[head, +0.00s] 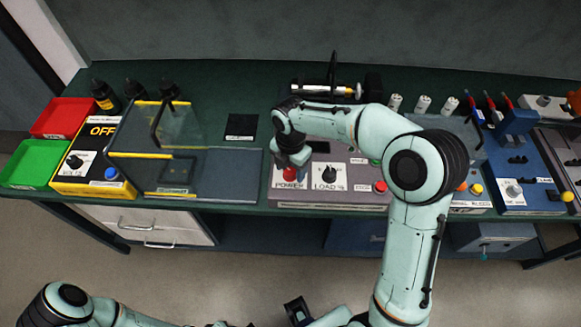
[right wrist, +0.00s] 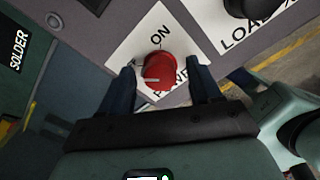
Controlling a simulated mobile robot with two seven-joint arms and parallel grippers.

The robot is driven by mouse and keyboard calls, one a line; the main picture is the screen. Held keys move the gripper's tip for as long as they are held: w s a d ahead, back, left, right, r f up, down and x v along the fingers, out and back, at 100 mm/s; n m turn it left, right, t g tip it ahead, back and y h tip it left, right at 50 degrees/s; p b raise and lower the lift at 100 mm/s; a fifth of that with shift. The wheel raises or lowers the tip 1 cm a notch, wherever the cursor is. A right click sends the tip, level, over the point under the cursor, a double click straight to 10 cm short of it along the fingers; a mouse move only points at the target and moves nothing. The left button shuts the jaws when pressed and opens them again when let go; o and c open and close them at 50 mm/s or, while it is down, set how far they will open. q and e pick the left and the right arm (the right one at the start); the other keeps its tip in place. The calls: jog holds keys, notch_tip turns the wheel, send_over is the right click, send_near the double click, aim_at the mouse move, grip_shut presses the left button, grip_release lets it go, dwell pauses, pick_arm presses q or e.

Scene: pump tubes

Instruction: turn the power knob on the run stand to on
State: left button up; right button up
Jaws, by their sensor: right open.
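The red power knob (head: 289,174) is on the white POWER plate at the left end of the run stand (head: 345,198). In the right wrist view the knob (right wrist: 160,70) shows a pale pointer mark at its lower left, away from the word ON above it. My right gripper (head: 291,160) is open over the knob. In the right wrist view its two dark fingers (right wrist: 163,84) are on either side of the knob, with gaps visible. My left arm is at the bottom left of the head view; its jaws cannot be made out.
The black LOAD knob (head: 329,174) is just right of the power knob. A red button (head: 380,187) is farther right. A clear-shielded station (head: 165,160) and a yellow box reading OFF (head: 95,160) stand left. Red (head: 63,118) and green (head: 32,162) bins are at the far left.

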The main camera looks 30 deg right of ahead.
jog(key=c, duration=1)
jog(key=shift+c, duration=0.2)
jog(key=shift+m, duration=0.3)
jog(key=m, duration=0.8)
jog(key=shift+p, duration=0.3)
jog(key=m, duration=0.4)
jog(key=shift+m, duration=0.3)
jog(key=m, duration=0.4)
jog(key=shift+s+m, duration=0.1)
jog(key=shift+m, duration=0.2)
